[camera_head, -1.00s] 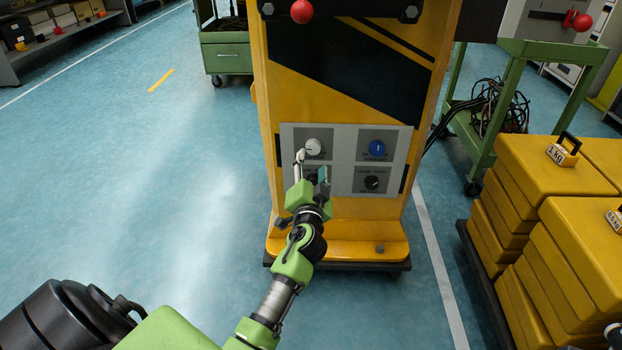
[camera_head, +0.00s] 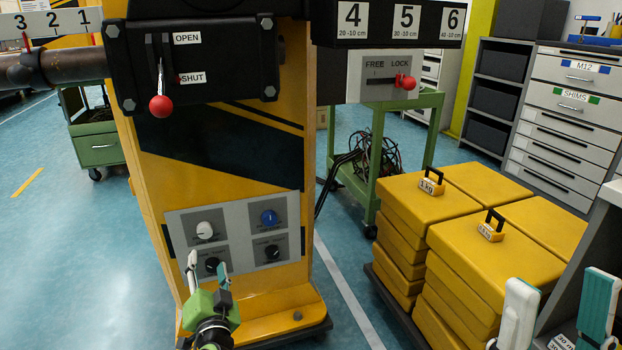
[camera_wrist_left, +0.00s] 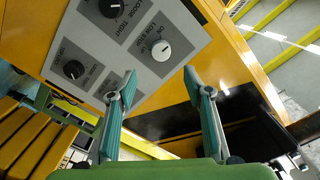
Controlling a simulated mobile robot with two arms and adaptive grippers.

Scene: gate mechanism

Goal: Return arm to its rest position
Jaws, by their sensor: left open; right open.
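My left gripper (camera_head: 208,270) is open and empty in front of the grey control panel (camera_head: 236,212), low on the yellow machine post. Its fingertips overlap the panel's lower left, just below the white knob (camera_head: 204,231). In the left wrist view my left gripper (camera_wrist_left: 160,76) is spread with nothing between its fingers, and the white knob (camera_wrist_left: 161,51) shows beyond them, apart. The panel also has a blue knob (camera_head: 269,217) and black knobs. My right gripper (camera_head: 558,300) is open and empty at the lower right of the head view.
Yellow weight blocks (camera_head: 490,245) are stacked right of the post. A green cart (camera_head: 385,130) with cables stands behind. A red-tipped lever (camera_head: 160,104) sits by OPEN and SHUT labels, and a FREE/LOCK slider (camera_head: 404,81) is at upper right.

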